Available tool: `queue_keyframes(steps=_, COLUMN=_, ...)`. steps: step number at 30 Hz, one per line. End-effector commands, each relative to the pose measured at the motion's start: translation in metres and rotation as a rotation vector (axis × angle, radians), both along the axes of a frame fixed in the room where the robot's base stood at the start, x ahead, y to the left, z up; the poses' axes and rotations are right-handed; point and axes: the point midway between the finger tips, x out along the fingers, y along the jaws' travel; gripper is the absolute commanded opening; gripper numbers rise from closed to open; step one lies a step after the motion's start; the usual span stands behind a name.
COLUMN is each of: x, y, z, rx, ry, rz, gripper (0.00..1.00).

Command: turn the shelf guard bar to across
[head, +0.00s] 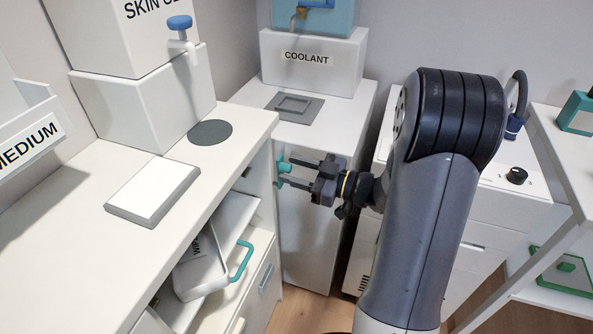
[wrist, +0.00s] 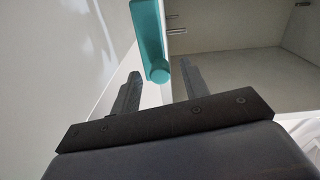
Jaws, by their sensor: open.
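The shelf guard bar appears to be the teal bar (head: 282,167) at the front edge of the left cabinet, near its far end. In the wrist view the teal bar (wrist: 149,35) runs away from me, its rounded near end between my fingers. My gripper (head: 286,172) is open, with its two fingers reaching left around the bar; in the wrist view the fingertips (wrist: 159,68) lie on either side of it. Contact with the bar cannot be told. Part of the bar is hidden by the fingers in the head view.
A white cabinet with a coolant box (head: 312,62) stands close behind my gripper. In the wrist view, an open grey compartment (wrist: 240,65) lies right of the bar.

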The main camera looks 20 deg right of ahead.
Motion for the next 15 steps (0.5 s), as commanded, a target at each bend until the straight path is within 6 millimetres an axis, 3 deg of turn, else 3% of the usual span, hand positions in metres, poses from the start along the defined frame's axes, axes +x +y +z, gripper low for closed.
queue_keyframes(steps=5, x=-0.0001, y=-0.0002, z=0.0002, rx=-0.001, ry=-0.001, rz=0.000, gripper=0.42)
queue_keyframes(steps=15, x=-0.0002, y=-0.0004, z=0.0001, rx=-0.001, ry=-0.001, rz=0.000, gripper=0.14)
